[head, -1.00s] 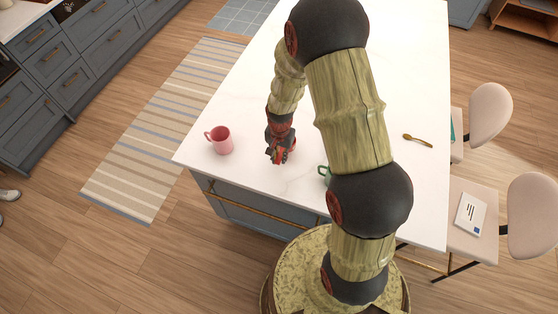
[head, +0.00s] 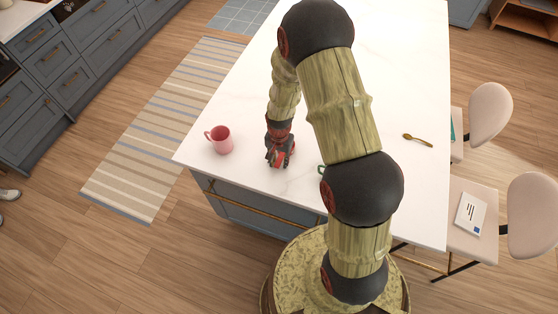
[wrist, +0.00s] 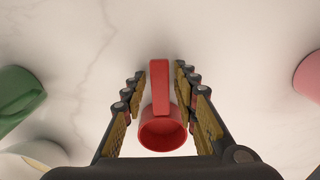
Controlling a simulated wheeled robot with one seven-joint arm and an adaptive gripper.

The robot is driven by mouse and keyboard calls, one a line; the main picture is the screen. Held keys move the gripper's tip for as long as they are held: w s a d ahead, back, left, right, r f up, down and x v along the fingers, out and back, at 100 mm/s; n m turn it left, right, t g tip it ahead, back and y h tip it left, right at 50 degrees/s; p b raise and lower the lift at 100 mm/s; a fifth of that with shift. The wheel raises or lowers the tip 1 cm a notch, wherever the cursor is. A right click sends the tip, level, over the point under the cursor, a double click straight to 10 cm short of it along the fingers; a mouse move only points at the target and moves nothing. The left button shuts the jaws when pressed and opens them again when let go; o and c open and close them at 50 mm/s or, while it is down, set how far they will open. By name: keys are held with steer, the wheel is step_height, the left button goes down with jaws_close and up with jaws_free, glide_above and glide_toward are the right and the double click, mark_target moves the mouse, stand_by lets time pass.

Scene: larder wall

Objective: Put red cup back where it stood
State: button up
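The red cup (wrist: 162,128) is between the two fingers of my gripper (wrist: 158,75) in the wrist view. Its round rim faces the lower part of that picture, and its handle (wrist: 160,85) points up the picture between the fingertips. The fingers are spread, with pale strips of countertop showing between them and the handle, so I see no firm grip. In the head view my gripper (head: 280,158) is low over the near end of the white island, right of the pink mug. The red cup is hard to tell from my red gripper parts there.
The pink mug (head: 221,140) stands left of my gripper on the white island (head: 400,80); its edge shows in the wrist view (wrist: 310,75). A green cup (wrist: 15,100) is on the other side, mostly hidden behind my arm in the head view. A spoon (head: 417,140) lies at right.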

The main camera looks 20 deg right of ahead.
steer(key=shift+o, duration=0.2)
steer(key=s+a+r+n+t, duration=0.1)
steer(key=s+r+n, duration=0.15)
steer(key=r, duration=1.35)
steer(key=s+a+r+n+t, duration=0.2)
steer(key=s+r, duration=0.1)
steer(key=r, duration=1.2)
steer(key=s+a+r+n+t, duration=0.2)
steer(key=s+r+n, duration=0.2)
steer(key=s+r, duration=0.7)
steer(key=s, duration=0.3)
steer(key=shift+s+a+r+t, duration=0.15)
steer(key=shift+a+r+t, duration=0.15)
steer(key=shift+r, duration=0.1)
steer(key=shift+n, duration=0.25)
